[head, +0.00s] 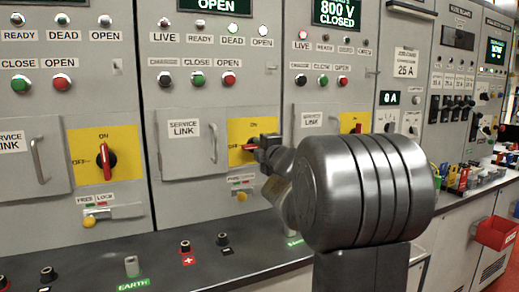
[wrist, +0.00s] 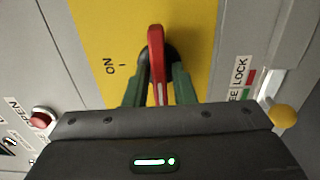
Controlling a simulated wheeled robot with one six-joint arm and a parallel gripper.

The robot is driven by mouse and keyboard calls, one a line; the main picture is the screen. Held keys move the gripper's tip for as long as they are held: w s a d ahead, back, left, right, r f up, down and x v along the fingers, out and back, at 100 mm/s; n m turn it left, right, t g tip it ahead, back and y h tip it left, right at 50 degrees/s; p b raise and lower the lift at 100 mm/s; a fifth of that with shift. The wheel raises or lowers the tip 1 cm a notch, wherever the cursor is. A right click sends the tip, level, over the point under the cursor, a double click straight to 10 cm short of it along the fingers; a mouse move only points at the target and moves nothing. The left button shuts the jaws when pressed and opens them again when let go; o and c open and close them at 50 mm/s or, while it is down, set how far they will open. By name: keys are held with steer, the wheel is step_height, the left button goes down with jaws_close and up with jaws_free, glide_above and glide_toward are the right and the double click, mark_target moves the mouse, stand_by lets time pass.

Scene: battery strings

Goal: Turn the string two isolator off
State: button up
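The middle cabinet's isolator, a yellow plate (head: 238,131) with a red handle (head: 249,147), is at my gripper; no string number is readable. The handle lies level, in line with the OFF mark at its left. In the wrist view the red handle (wrist: 156,45) stands in front of a dark knob (wrist: 172,60), with the ON mark to its left. My gripper (head: 262,146) has its green fingers (wrist: 160,85) on either side of the handle. A narrow gap shows at the right finger; contact at the left is unclear. The OFF mark is hidden in the wrist view.
The left cabinet's isolator handle (head: 106,161) stands upright at ON. A yellow knob (head: 241,197) and FREE/LOCK label sit below the middle isolator. A service link door (head: 192,150) is to its left. The dark ledge (head: 160,250) below carries terminals.

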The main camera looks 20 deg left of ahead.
steer(key=shift+o, duration=0.8)
steer(key=p+v, duration=0.1)
steer(key=v, duration=1.3)
steer(key=shift+a, duration=0.15)
steer(key=x, duration=1.4)
steer(key=shift+b, duration=0.4)
steer(key=shift+d, duration=0.25)
